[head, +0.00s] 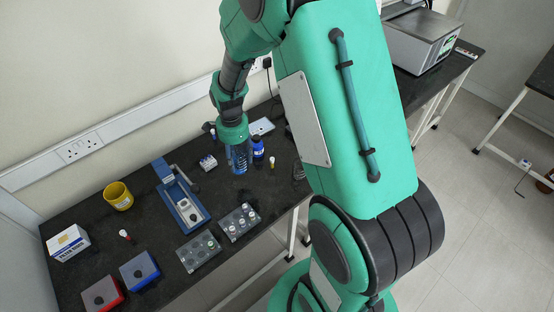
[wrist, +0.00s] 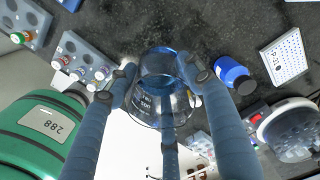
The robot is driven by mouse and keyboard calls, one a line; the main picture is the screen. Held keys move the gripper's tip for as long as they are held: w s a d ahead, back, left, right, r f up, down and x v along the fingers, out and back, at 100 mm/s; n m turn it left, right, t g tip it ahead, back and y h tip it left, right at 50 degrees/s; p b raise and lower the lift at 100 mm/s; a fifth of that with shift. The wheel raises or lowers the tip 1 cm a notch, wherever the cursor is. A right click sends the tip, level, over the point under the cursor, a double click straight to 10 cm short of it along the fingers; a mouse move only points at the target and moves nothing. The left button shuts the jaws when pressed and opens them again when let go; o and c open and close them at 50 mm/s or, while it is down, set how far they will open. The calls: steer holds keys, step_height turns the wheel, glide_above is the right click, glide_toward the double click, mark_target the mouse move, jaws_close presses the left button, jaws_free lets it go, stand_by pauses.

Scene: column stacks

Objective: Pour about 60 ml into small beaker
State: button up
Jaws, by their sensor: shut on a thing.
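My gripper (wrist: 158,82) is shut on a clear glass beaker (wrist: 146,106) with white volume marks, one reading 100. Its blue fingers close around the glass from the sides. Blue shows inside the beaker near its far end; I cannot tell its level. In the head view my gripper (head: 238,153) is low over the dark bench, left of a blue bottle (head: 258,147). I cannot tell there whether the beaker touches the bench. A clear glass vessel (head: 298,171) stands at the bench's right part, close beside my arm; I cannot tell whether it is the small beaker.
The blue bottle also shows in the wrist view (wrist: 231,72), near a white gridded plate (wrist: 285,55). Vial racks (head: 198,250) stand at the bench's front edge. A blue-framed device (head: 186,208) and a yellow pot (head: 118,196) stand left.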

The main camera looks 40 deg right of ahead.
steer(key=shift+s+d+f+m+p, duration=0.3)
steer(key=shift+s+d+m+p, duration=0.05)
steer(key=shift+s+d+m, duration=0.15)
steer(key=s+d+f+m+p, duration=0.2)
steer(key=s+m, duration=0.3)
steer(key=s+d+f+m+p, duration=0.3)
steer(key=s+m, duration=0.2)
steer(key=s+d+f+m+p, duration=0.2)
steer(key=s+m, duration=0.3)
steer(key=shift+d+f+m+p, duration=0.15)
steer(key=shift+d+m+p, duration=0.15)
steer(key=shift+d+p, duration=0.1)
steer(key=shift+s+d+f+m, duration=0.1)
steer(key=shift+s+f+m, duration=0.15)
steer(key=shift+s+m, duration=0.4)
steer(key=shift+w, duration=0.1)
